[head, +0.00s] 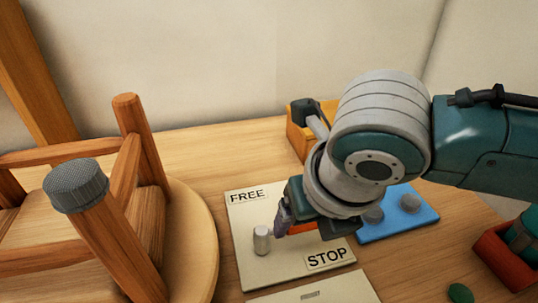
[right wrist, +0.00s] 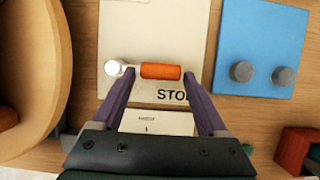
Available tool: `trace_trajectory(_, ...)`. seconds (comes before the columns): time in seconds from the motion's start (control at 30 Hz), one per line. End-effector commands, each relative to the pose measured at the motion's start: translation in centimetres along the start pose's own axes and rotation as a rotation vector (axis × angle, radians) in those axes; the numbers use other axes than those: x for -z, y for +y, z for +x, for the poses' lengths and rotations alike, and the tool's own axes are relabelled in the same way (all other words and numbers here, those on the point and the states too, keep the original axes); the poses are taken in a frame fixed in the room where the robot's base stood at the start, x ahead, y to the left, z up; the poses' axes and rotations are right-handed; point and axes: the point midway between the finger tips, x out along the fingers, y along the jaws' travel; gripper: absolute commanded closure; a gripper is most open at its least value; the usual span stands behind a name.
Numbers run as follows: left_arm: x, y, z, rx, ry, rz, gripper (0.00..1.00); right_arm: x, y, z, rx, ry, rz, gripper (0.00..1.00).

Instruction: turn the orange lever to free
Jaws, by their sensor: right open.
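The orange lever handle (right wrist: 160,71) lies on a cream plate (head: 245,213). It points right from a pale round post (right wrist: 115,67), just above the word STOP in the right wrist view. In the head view my right gripper (head: 284,218) hides most of the lever; the post (head: 262,240) shows to its left. The word FREE (head: 247,195) is at the plate's upper left and STOP (head: 326,258) at its lower right. My right gripper is open, with its purple fingertips (right wrist: 159,75) near the two ends of the handle; contact is unclear. My left gripper is out of view.
An upturned wooden stool (head: 190,250) with a grey-capped leg (head: 75,185) stands left of the plate. A blue plate (head: 415,221) with grey knobs lies to the right. A yellow-orange box (head: 299,137) is behind, and a red box (head: 497,262) is at far right.

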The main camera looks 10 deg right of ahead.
Motion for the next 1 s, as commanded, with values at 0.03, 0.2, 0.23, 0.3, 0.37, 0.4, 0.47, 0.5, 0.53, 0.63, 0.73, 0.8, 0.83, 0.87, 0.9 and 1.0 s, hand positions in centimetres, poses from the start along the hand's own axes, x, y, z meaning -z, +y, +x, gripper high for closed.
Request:
trace_trajectory(0.03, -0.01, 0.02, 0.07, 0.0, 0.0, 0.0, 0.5, 0.02, 0.01, 0.2, 0.0, 0.0, 0.0, 0.24)
trace_trajectory(0.2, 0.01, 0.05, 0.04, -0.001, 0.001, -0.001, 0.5, -0.02, 0.04, 0.21, -0.001, -0.001, 0.0, 0.24)
trace_trajectory(0.23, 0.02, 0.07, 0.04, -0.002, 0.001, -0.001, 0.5, -0.02, 0.04, 0.21, -0.001, -0.001, 0.0, 0.24)
trace_trajectory(0.3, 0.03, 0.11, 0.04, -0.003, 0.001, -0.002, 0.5, -0.02, 0.04, 0.2, -0.001, -0.001, 0.0, 0.27)
trace_trajectory(0.37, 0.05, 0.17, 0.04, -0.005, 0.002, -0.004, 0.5, -0.02, 0.03, 0.2, -0.001, -0.001, 0.0, 0.34)
trace_trajectory(0.4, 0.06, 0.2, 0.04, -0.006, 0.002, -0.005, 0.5, -0.02, 0.03, 0.2, -0.001, -0.001, 0.0, 0.38)
trace_trajectory(0.47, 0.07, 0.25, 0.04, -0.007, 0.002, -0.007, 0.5, -0.02, 0.03, 0.19, -0.001, -0.001, 0.0, 0.45)
trace_trajectory(0.5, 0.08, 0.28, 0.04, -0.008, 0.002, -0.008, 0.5, -0.02, 0.03, 0.19, -0.001, -0.001, 0.0, 0.5)
trace_trajectory(0.53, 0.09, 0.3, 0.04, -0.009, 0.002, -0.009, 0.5, -0.02, 0.03, 0.19, -0.001, -0.001, 0.0, 0.53)
trace_trajectory(0.63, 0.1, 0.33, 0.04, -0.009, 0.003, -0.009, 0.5, -0.02, 0.03, 0.19, -0.001, -0.001, 0.0, 0.64)
trace_trajectory(0.73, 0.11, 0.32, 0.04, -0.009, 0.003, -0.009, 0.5, -0.02, 0.02, 0.18, -0.001, -0.001, 0.0, 0.76)
trace_trajectory(0.8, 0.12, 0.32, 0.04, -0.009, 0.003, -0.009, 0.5, -0.03, 0.02, 0.18, -0.001, -0.001, 0.0, 0.83)
trace_trajectory(0.83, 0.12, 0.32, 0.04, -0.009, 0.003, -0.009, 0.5, -0.03, 0.02, 0.18, -0.001, -0.001, 0.0, 0.87)
trace_trajectory(0.87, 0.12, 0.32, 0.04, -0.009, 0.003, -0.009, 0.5, -0.03, 0.02, 0.18, -0.001, -0.001, 0.0, 0.9)
trace_trajectory(0.9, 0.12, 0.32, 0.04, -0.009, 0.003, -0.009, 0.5, -0.03, 0.02, 0.18, -0.001, -0.001, 0.0, 0.95)
trace_trajectory(1.0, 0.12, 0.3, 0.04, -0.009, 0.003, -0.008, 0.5, -0.03, 0.03, 0.17, -0.001, -0.001, 0.0, 1.0)
